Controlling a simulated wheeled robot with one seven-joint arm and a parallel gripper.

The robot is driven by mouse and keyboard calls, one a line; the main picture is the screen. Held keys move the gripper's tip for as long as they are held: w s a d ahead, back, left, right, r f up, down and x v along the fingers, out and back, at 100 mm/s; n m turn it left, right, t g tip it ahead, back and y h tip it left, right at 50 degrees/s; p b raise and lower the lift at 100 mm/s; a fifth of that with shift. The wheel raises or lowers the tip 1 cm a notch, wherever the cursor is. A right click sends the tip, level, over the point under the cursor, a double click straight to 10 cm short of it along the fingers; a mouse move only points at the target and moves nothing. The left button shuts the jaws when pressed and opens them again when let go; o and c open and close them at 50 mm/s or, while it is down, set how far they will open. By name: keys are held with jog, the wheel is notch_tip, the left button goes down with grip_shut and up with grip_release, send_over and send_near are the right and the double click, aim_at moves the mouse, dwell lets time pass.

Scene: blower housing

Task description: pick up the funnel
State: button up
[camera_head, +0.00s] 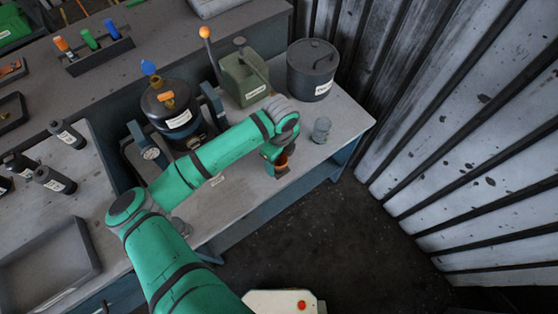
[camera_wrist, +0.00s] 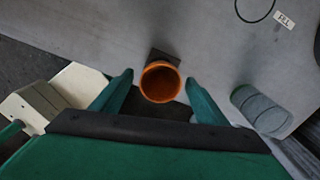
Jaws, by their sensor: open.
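The funnel (camera_wrist: 161,84) appears as an orange round, open-mouthed piece in the wrist view, with a dark square piece (camera_wrist: 166,57) at its far side. In the head view a bit of orange, likely the funnel (camera_head: 282,160), shows at the end of my arm, mostly hidden. My gripper (camera_wrist: 159,79) is open, with one green finger on each side of the funnel. I cannot tell whether the fingers touch it. In the head view my gripper (camera_head: 277,161) is over the front part of the grey bench.
A grey ribbed cylinder (camera_head: 321,130) stands close to the right of my gripper; it also shows in the wrist view (camera_wrist: 262,108). Behind are a green can (camera_head: 244,78), a dark lidded pot (camera_head: 312,69) and a black tank (camera_head: 174,116). A corrugated wall (camera_head: 470,110) is at right.

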aim_at(279, 160)
jog(key=c, duration=0.9)
jog(key=shift+r, duration=0.55)
notch_tip(279, 160, up, 2)
jog(key=shift+s+r, duration=0.1)
jog(key=shift+r, duration=0.1)
jog(key=s+a+r, duration=0.2)
jog(key=s+r, duration=0.7)
jog(key=s, duration=0.4)
jog(key=shift+s+a+r, duration=0.2)
jog(key=shift+a, duration=0.2)
